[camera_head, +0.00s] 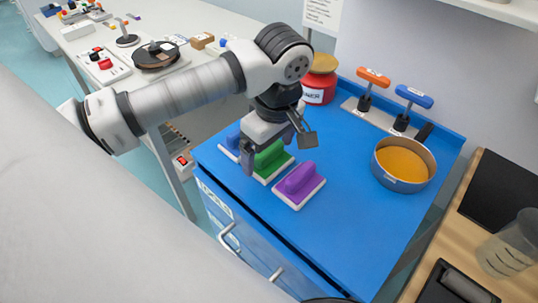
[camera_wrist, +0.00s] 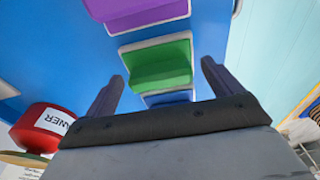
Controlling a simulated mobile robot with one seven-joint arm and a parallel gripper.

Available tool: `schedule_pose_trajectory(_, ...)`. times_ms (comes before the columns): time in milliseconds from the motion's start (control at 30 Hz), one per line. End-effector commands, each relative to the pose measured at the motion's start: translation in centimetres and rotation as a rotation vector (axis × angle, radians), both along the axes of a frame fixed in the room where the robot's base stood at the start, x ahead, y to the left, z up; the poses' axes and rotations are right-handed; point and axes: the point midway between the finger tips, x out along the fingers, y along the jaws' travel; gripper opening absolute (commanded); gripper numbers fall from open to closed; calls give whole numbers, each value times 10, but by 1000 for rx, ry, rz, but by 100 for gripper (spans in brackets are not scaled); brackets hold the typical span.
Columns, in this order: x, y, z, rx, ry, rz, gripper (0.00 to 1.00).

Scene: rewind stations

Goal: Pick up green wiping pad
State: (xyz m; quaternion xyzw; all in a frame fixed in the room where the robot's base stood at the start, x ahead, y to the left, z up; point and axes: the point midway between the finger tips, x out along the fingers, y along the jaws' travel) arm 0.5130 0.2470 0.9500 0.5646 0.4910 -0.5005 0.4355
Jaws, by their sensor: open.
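The green wiping pad (camera_head: 271,160) lies on the blue cabinet top, a green grip on a pale base. A purple pad (camera_head: 300,184) lies to its right and a blue pad (camera_head: 232,141) to its left. My gripper (camera_head: 278,155) is open and above the green pad in the head view, partly covering it. In the wrist view the green pad (camera_wrist: 160,66) shows beyond and between the fingertips of my gripper (camera_wrist: 163,72). The purple pad (camera_wrist: 145,12) is above it there, and the blue pad (camera_wrist: 167,98) is partly hidden below. No contact with the green pad is visible.
The blue cabinet top (camera_head: 345,215) is clear to the right of the pads. A red jar (camera_head: 319,88), an orange-handled tool (camera_head: 373,77), a blue-handled tool (camera_head: 414,97) and a round pan (camera_head: 403,165) stand toward the back and right.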

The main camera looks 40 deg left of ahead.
Motion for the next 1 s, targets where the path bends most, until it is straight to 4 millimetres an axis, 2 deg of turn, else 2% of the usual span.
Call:
schedule_pose_trajectory(233,0,0,-2,1,0,0,91)
schedule_pose_trajectory(500,0,0,-2,1,0,0,58)
schedule_pose_trajectory(767,0,0,1,1,0,0,58)
schedule_pose_trajectory(867,0,0,7,1,0,0,58)
schedule_pose_trajectory(1000,0,1,27,2,0,0,58)
